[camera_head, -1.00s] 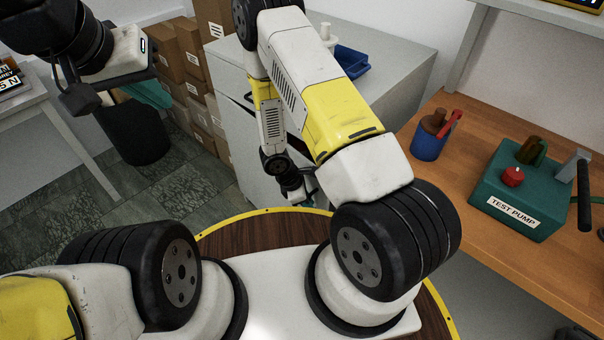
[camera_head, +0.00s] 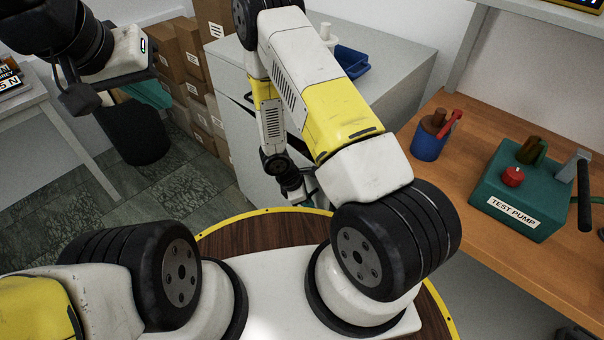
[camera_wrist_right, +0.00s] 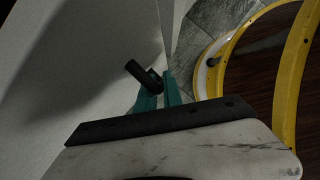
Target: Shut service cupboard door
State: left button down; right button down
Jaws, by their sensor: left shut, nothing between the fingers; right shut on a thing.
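The service cupboard (camera_head: 400,75) is a grey cabinet behind my right arm in the head view. Its front is partly hidden by that arm, and a dark gap shows beside the arm. A pale grey panel, seemingly the door (camera_wrist_right: 85,85), fills the left of the right wrist view. My right gripper (camera_wrist_right: 160,92) has teal fingers shut on a short black handle (camera_wrist_right: 143,73) at this panel. In the head view its fingers are mostly hidden low by the cupboard. My left gripper (camera_head: 150,92) is shut and empty at upper left, away from the cupboard.
A blue tray (camera_head: 352,62) stands on the cupboard. Stacked cartons (camera_head: 192,50) and a black bin (camera_head: 135,132) are to its left. A wooden bench (camera_head: 450,190) at right holds a green test pump (camera_head: 535,185) and a blue can (camera_head: 428,143). Tiled floor (camera_head: 170,195) is open at left.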

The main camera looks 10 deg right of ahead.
aim_at(323, 192)
dwell(0.8)
jog(key=w+d+n, duration=0.1)
jog(key=w+d, duration=0.3)
jog(key=d, duration=0.2)
jog(key=shift+w+d+t, duration=0.15)
jog(key=shift+t, duration=0.15)
jog(key=shift+r, duration=0.1)
jog(key=c, duration=1.8)
grip_release()
jog(key=shift+d, duration=0.15)
jog(key=shift+o, duration=0.2)
jog(key=shift+w+r, duration=0.1)
jog(key=v, duration=0.7)
jog(key=shift+s+a+r, duration=0.25)
jog(key=shift+a, duration=0.2)
